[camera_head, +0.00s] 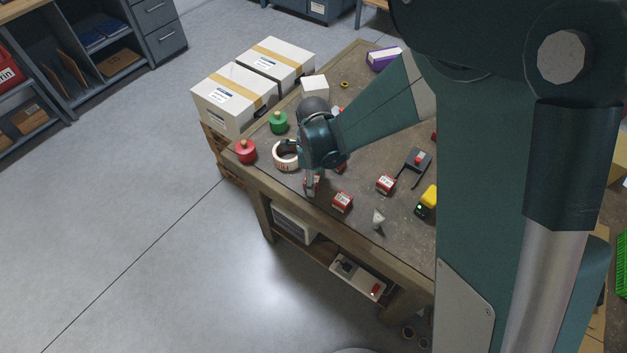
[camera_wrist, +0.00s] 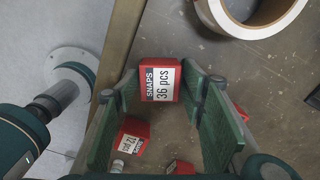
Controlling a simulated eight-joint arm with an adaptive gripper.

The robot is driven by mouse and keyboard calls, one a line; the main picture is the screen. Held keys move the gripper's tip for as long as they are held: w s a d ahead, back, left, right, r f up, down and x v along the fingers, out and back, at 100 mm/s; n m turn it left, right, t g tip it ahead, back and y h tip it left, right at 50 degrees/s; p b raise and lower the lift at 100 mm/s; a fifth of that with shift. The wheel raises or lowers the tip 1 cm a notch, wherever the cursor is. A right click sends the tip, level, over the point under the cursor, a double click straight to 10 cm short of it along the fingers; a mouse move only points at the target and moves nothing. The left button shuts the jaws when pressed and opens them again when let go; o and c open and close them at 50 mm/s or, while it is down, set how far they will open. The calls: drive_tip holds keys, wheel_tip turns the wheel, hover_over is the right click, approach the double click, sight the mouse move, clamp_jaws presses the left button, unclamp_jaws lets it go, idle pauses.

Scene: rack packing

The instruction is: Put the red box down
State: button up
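A red box (camera_wrist: 160,82) with a white label reading "SNAPS 36 pcs" sits between the green finger pads of my gripper (camera_wrist: 160,85) in the wrist view. The pads meet its two sides near the fingertips. In the head view my gripper (camera_head: 312,187) points down near the front edge of the brown table (camera_head: 290,190), with the red box (camera_head: 314,182) partly hidden by the fingers. I cannot tell whether the box touches the tabletop.
Other red boxes (camera_head: 342,202) (camera_head: 386,185) stand to the right. A tape roll (camera_head: 286,160), a red weight-like piece (camera_head: 246,151) and a green one (camera_head: 279,122) are to the left. White cartons (camera_head: 235,97) stand beyond.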

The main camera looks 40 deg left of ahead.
drive_tip(key=shift+o, duration=0.2)
drive_tip(key=shift+r, duration=0.2)
wheel_tip(320, 180, up, 12)
drive_tip(key=p, duration=0.1)
drive_tip(key=shift+p, duration=0.4)
idle(0.3)
idle(0.6)
drive_tip(key=w+d+r+n+t+y, duration=0.1)
drive_tip(key=w+d+r+n, duration=0.15)
drive_tip(key=d+r, duration=0.55)
drive_tip(key=w+d+r+n+t, duration=0.1)
drive_tip(key=w+d+r+n, duration=0.15)
drive_tip(key=d, duration=0.95)
drive_tip(key=w+d+r+n+t+y, duration=0.1)
drive_tip(key=w+d+r, duration=0.2)
drive_tip(key=d+r, duration=0.5)
drive_tip(key=s+d+n+t, duration=0.1)
drive_tip(key=s+d+n, duration=0.1)
drive_tip(key=d, duration=0.8)
drive_tip(key=s+d+r+n+t+h, duration=0.1)
drive_tip(key=s+d+n, duration=0.2)
drive_tip(key=d, duration=0.7)
drive_tip(key=s+d+r+n+t+h, duration=0.1)
drive_tip(key=s+d, duration=0.4)
drive_tip(key=d, duration=0.5)
drive_tip(key=shift+s+d+r+n+t, duration=0.15)
drive_tip(key=shift+s+d+n+t, duration=0.1)
drive_tip(key=shift+n+t, duration=0.45)
